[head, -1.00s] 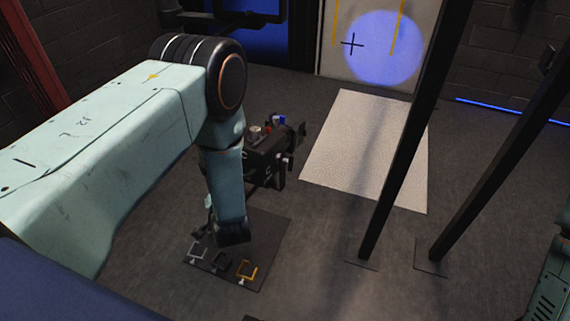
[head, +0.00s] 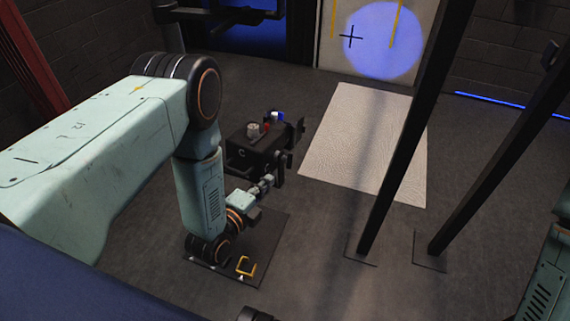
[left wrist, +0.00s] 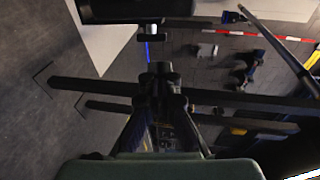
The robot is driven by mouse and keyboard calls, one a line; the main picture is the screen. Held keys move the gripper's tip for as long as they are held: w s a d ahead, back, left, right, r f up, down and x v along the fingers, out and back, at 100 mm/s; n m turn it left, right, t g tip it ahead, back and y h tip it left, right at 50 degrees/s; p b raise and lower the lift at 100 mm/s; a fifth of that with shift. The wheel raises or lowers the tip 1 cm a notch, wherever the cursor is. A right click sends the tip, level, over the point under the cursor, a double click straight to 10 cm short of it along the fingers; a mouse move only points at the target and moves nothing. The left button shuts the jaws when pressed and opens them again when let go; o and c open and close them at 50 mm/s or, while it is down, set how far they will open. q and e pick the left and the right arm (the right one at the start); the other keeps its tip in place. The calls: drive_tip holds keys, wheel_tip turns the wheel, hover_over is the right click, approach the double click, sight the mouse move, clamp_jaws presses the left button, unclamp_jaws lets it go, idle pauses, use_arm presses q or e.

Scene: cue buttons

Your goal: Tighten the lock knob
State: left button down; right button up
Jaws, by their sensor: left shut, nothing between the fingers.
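A black box (head: 258,158) stands near the middle of the head view, with a pale round knob (head: 253,130), a red button (head: 267,127) and a blue-and-white button (head: 278,116) on top. I cannot tell for sure which part is the lock knob. My left gripper (head: 268,184) is shut and empty, just below and in front of the box. The fingertips look close to the stub; contact is unclear. My right gripper is not in view.
A dark floor plate (head: 268,240) with a yellow handle (head: 246,266) lies below my left arm. Two dark posts (head: 405,160) (head: 480,165) stand at the right. A pale mat (head: 350,135) lies behind them.

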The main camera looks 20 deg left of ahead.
sight(290, 157)
use_arm(q)
drive_tip(key=b+x, duration=0.3)
drive_tip(key=x, duration=0.7)
drive_tip(key=shift+w, duration=0.25)
drive_tip(key=shift+r+g+p, duration=0.15)
drive_tip(key=shift+g+p, duration=0.25)
drive_tip(key=shift+p, duration=0.05)
drive_tip(key=shift+w+r+g+p, duration=0.15)
drive_tip(key=shift+g+p, duration=0.25)
drive_tip(key=shift+p, duration=0.1)
drive_tip(key=shift+w+r+g+p, duration=0.1)
drive_tip(key=shift+g+p, duration=0.2)
drive_tip(key=shift+p, duration=0.05)
